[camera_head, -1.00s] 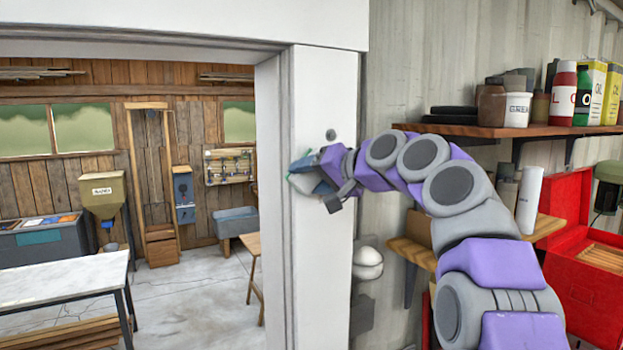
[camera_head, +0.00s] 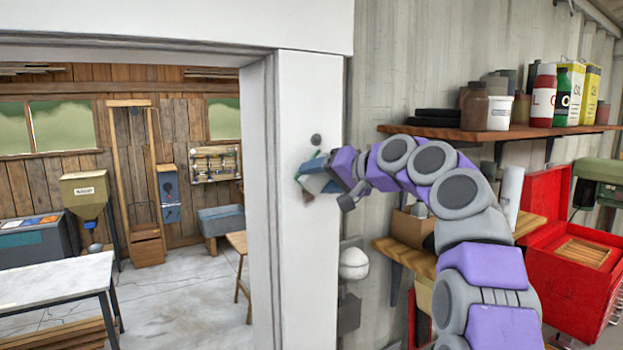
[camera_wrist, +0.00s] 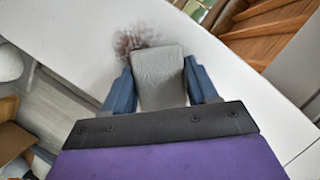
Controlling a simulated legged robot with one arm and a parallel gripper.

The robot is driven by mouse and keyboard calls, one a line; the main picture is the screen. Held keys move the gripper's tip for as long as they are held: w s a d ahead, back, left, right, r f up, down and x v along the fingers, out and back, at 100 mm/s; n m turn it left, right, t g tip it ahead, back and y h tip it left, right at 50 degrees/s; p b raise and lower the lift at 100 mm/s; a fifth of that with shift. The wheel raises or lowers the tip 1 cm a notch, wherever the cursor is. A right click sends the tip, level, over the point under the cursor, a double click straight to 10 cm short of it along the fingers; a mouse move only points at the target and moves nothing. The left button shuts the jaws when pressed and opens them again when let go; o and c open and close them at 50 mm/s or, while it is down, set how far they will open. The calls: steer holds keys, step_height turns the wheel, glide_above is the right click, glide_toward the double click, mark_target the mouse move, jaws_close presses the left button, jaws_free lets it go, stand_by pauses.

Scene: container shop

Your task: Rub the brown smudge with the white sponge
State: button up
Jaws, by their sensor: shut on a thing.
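The brown smudge (camera_wrist: 132,40) is a dark, blotchy mark on the white door post, seen in the wrist view just beyond the sponge's far left edge. The white sponge (camera_wrist: 158,78) looks pale grey there and is clamped between the blue fingers of my gripper (camera_wrist: 158,70). The sponge overlaps the smudge's lower right side in the picture; part of the smudge may be hidden. In the head view my gripper (camera_head: 318,178) is at the face of the white post (camera_head: 305,260). I cannot tell whether the sponge touches it.
A round grey knob (camera_head: 315,139) sits on the post above my gripper. To the right are a wall shelf (camera_head: 480,133) with cans and bottles, a lower wooden shelf (camera_head: 405,258) and a red toolbox (camera_head: 570,220). The open doorway is to the left.

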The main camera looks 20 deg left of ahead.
steer(key=shift+w+d+f, duration=0.2)
steer(key=shift+w+d, duration=0.2)
steer(key=shift+w, duration=0.1)
steer(key=shift+s, duration=0.2)
steer(key=shift+s+d+f+b, duration=0.1)
steer(key=shift+s+d+b, duration=0.35)
steer(key=shift+b, duration=0.35)
steer(key=s+d+b, duration=0.2)
steer(key=d, duration=0.1)
steer(key=shift+s+d+b, duration=0.1)
steer(key=shift+s+b, duration=0.15)
steer(key=shift+b, duration=0.1)
steer(key=shift+s+d, duration=0.2)
steer(key=shift+s, duration=0.05)
steer(key=shift+d, duration=0.1)
